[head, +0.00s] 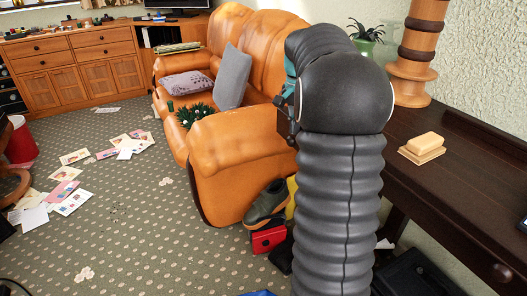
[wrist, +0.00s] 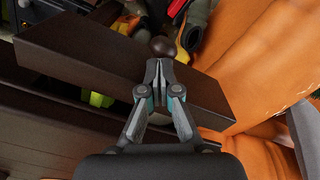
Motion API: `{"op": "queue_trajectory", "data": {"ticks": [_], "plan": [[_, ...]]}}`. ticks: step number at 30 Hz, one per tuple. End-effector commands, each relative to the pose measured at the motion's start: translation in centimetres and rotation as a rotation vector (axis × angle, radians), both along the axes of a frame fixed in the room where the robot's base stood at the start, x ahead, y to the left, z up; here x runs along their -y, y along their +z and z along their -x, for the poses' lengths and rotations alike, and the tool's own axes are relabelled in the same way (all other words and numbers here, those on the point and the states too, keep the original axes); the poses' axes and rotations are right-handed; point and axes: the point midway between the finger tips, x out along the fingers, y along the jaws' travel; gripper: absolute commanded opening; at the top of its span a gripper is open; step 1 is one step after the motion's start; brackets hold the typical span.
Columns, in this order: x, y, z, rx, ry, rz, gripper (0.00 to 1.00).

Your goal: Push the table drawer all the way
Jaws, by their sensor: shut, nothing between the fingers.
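The dark brown wooden table (head: 440,195) stands along the wall at the right in the head view. In the wrist view a dark drawer front (wrist: 85,52) with a round brown knob (wrist: 163,47) crosses the picture; it appears to stand out from the table (wrist: 50,125). My gripper (wrist: 160,72) is shut and empty, with its fingertips close to the knob; I cannot tell whether they touch. In the head view my arm hides this drawer and most of the gripper. Another knob (head: 503,272) shows on the table front at the lower right.
An orange leather sofa (head: 225,150) stands left of my arm. Shoes (head: 265,202) and a red item (head: 268,239) lie on the floor beside it. A butter dish (head: 422,148) and a plant (head: 365,38) stand on the table. Papers (head: 70,190) litter the carpet farther left.

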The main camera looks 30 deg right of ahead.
Motion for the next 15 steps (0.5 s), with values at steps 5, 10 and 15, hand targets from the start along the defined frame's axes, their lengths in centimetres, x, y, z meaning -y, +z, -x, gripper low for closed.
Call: {"op": "queue_trajectory", "data": {"ticks": [5,10,15], "plan": [[0.5,0.0,0.0,0.0,-0.001,0.0,0.0],[1.0,0.0,0.0,0.0,-0.002,0.0,0.0],[1.4,0.0,0.0,0.0,-0.002,0.0,0.0]]}}
